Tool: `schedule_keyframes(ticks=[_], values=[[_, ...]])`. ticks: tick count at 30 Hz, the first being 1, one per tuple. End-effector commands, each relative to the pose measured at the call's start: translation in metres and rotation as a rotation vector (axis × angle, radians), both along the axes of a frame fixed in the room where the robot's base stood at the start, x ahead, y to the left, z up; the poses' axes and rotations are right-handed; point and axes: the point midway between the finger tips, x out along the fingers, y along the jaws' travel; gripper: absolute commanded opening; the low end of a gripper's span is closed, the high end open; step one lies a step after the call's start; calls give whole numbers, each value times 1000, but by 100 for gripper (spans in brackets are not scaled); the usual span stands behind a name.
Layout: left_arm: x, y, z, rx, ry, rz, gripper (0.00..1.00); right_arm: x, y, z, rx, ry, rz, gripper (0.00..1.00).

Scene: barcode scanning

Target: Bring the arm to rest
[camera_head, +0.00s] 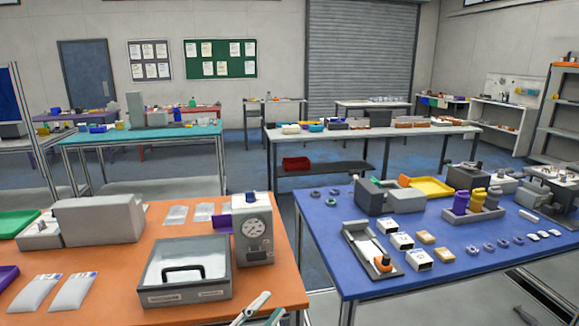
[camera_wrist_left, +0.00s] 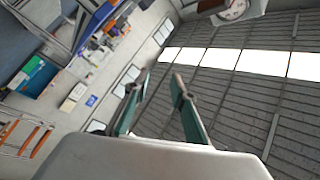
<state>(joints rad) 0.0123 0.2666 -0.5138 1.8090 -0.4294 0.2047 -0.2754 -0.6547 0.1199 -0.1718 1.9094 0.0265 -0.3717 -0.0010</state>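My left gripper (camera_head: 268,308) shows at the bottom edge of the head view, in front of the orange table (camera_head: 130,288). In the left wrist view, the gripper's two green fingers (camera_wrist_left: 162,82) stand apart with nothing between them.
A lidded case (camera_head: 187,270) and a grey dial device (camera_head: 252,228) stand on the orange table near the left gripper. The blue table (camera_head: 350,278) at right holds several small boxes, rings and bottles. A gap separates the tables.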

Motion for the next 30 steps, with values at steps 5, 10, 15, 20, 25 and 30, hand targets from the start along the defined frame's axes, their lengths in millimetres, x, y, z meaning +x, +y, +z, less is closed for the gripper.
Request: schedule_keyframes(ticks=[5, 10, 15, 20, 25, 30], values=[[-32, 59, -108, -117, 372, 179, 25, 0, 0, 0, 0, 0, 0, 40], [-88, 109, -199, -199, 678, 333, 25, 0, 0, 0, 0, 0, 0, 40], [-154, 147, -267, -257, 922, 463, 25, 0, 0, 0, 0, 0, 0, 40], [-198, 168, -300, -284, 1053, 537, 25, 0, 0, 0, 0, 0, 0, 40], [-213, 174, -310, -295, 1097, 562, 25, 0, 0, 0, 0, 0, 0, 40], [-213, 174, -310, -294, 1097, 561, 25, 0, 0, 0, 0, -1, 0, 40]])
